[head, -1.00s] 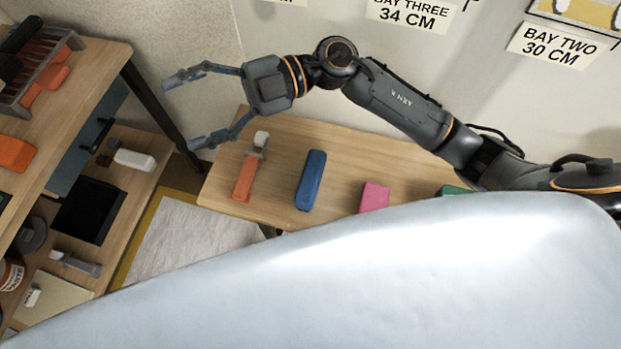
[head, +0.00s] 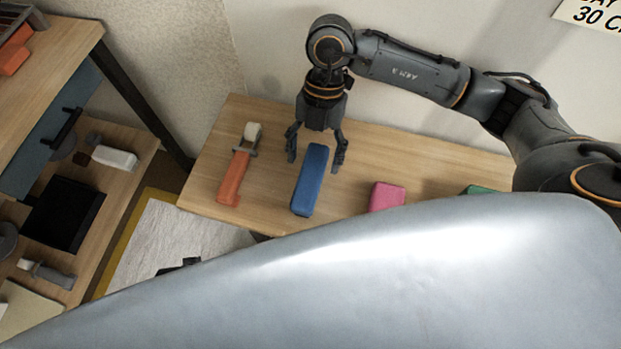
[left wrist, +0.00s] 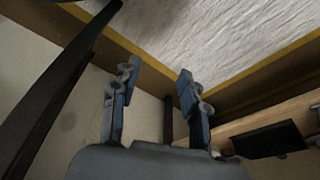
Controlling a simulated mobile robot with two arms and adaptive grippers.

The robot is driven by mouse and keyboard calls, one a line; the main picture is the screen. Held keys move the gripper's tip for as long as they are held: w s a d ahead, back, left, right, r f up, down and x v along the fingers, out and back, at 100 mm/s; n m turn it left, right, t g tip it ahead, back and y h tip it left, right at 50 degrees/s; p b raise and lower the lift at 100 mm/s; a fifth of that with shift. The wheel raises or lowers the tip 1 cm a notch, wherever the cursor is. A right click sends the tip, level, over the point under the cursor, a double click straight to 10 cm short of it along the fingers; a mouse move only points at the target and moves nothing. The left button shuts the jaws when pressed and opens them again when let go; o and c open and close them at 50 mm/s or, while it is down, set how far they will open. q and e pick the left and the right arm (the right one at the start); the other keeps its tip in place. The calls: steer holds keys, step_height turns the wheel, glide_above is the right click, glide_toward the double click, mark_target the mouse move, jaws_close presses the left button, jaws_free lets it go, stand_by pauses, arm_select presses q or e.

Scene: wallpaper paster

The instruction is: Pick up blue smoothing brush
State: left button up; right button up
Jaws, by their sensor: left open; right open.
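The blue smoothing brush (head: 311,180) is a long blue block lying on the wooden table (head: 420,160) in the head view. My right gripper (head: 316,160) is open and points down at the far end of the brush, one finger on each side of it. I cannot tell whether the fingers touch it. My left gripper (left wrist: 155,85) is open and empty in the left wrist view. That view shows a pale panel and a dark post beyond it, and no brush. The left gripper cannot be made out clearly in the head view.
An orange-handled tool (head: 238,170) lies left of the brush. A pink block (head: 386,196) and a green block (head: 478,189) lie to its right. A wooden shelf unit (head: 75,60) stands at the left. A wall rises behind the table. My pale body hides the lower part.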

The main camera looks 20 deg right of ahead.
mark_target(311, 169)
steer(key=shift+b+x, duration=0.55)
steer(key=shift+x, duration=2.55)
steer(key=shift+s+a+r, duration=0.1)
jaws_close()
steer(key=shift+r, duration=0.15)
arm_select(q)
steer(key=f+p, duration=0.1)
steer(key=s+f+p, duration=0.1)
steer(key=f, duration=0.1)
arm_select(e)
step_height(311, 169, up, 10)
steer(key=shift+f, duration=0.15)
